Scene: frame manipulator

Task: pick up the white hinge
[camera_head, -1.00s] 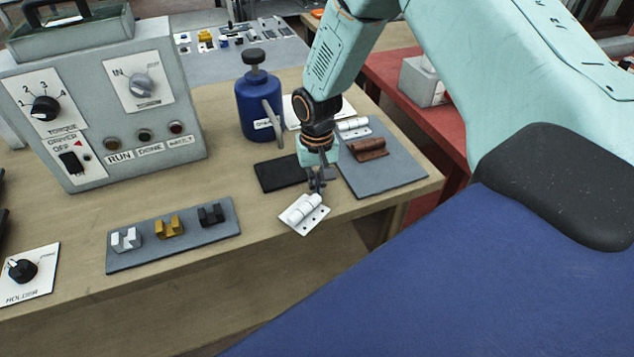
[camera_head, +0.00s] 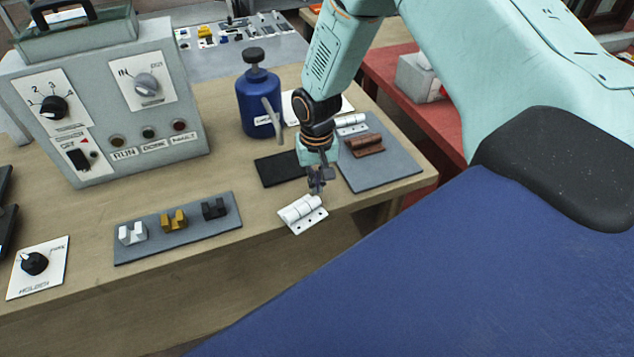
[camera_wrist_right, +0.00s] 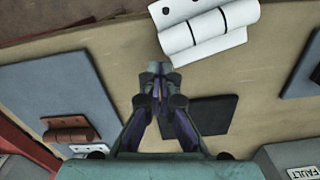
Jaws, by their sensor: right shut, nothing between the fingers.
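A white hinge (camera_head: 302,214) lies at the front edge of the wooden table, partly over the edge. In the right wrist view the hinge (camera_wrist_right: 207,32) is at the top, with its rolled barrel and holed plates showing. My right gripper (camera_head: 317,186) points down just behind the hinge, close to it but not around it. In the right wrist view the fingertips of my right gripper (camera_wrist_right: 155,75) are together and empty, below and left of the hinge. A second white hinge (camera_head: 350,122) lies at the back of the grey mat. My left gripper is not in view.
A brown hinge (camera_head: 366,147) lies on the grey mat (camera_head: 385,177), right of my gripper. A black pad (camera_head: 279,170) and a blue bottle (camera_head: 258,105) are at its left. A control box (camera_head: 100,100) and a block tray (camera_head: 180,245) stand further left.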

